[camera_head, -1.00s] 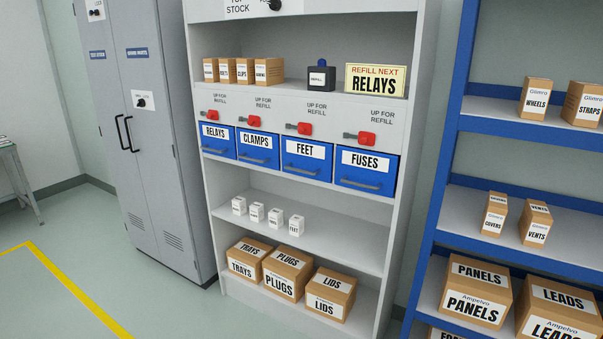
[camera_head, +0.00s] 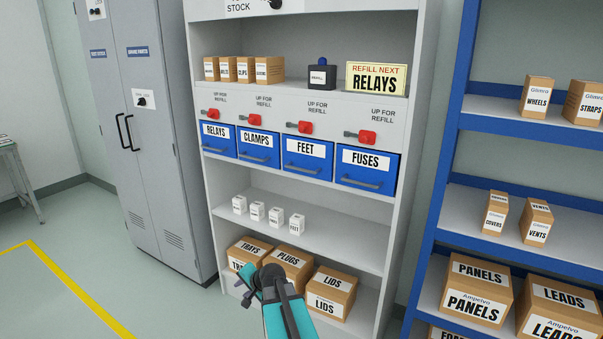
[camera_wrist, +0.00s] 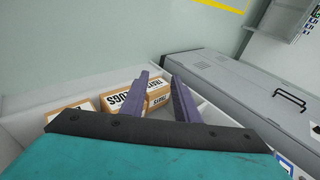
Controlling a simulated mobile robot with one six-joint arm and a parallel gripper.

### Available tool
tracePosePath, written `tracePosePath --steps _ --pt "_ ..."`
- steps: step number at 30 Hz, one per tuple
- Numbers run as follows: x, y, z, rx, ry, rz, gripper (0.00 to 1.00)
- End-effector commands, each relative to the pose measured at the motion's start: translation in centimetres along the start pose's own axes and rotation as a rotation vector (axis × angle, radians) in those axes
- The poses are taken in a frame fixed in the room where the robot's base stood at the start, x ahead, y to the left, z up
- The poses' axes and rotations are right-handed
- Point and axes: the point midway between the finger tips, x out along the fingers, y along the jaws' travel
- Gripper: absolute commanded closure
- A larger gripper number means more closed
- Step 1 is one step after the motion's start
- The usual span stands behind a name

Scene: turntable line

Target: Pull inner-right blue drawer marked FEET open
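The blue FEET drawer (camera_head: 306,159) is shut, third from the left in the row on the grey cabinet, with a dark bar handle (camera_head: 301,171) low on its front. A red switch (camera_head: 305,127) sits above it. My gripper (camera_head: 247,283) is in the lower middle of the head view, well below the drawer and in front of the bottom-shelf boxes. In the wrist view my gripper's two fingers (camera_wrist: 165,99) stand apart with nothing held between them. The drawer does not show in the wrist view.
The RELAYS (camera_head: 217,138), CLAMPS (camera_head: 257,147) and FUSES (camera_head: 366,170) drawers are also shut. Small white boxes (camera_head: 276,216) stand on the shelf below. Cardboard boxes (camera_head: 332,292) fill the bottom shelf. A blue rack (camera_head: 440,170) stands right and a grey locker (camera_head: 150,130) left.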

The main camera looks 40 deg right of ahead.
Motion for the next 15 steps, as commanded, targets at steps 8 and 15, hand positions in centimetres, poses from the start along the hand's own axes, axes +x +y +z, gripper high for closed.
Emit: tracePosePath --steps 8,15 --pt "-7.8 -6.5 -12.9 0.233 0.200 -0.215 0.72" --pt "-17.1 -10.6 -22.9 0.416 0.354 -0.413 0.72"
